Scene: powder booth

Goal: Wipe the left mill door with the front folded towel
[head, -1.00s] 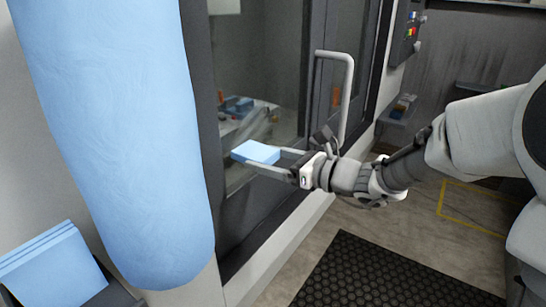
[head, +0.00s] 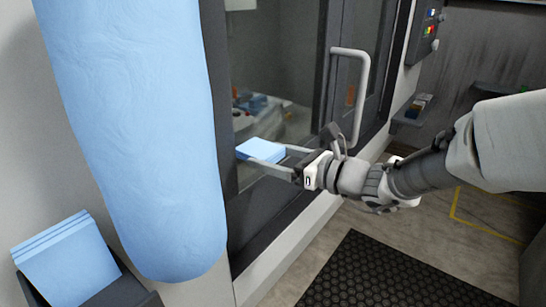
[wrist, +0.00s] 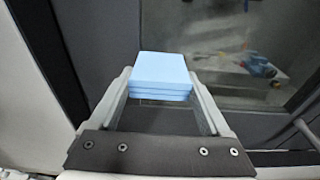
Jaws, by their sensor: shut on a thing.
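My gripper (head: 274,163) is shut on a folded light-blue towel (head: 261,151). In the wrist view the towel (wrist: 160,72) shows as a small stack of layers between the two fingertips (wrist: 160,85). The left mill door (head: 290,60) has a dark frame around a glass pane, and the glass (wrist: 225,85) fills much of the wrist view. The towel is at the lower left part of this door, close to it. I cannot tell whether it touches the glass. A blurred blue shape shows in the glass behind the towel.
A large blue roll (head: 140,130) hangs at the left, near the arm's side of the door. More folded blue towels (head: 65,262) stand in a dark holder (head: 125,290) at the lower left. A pale door handle (head: 362,95) juts out right of my gripper. A black mat (head: 385,275) lies on the floor.

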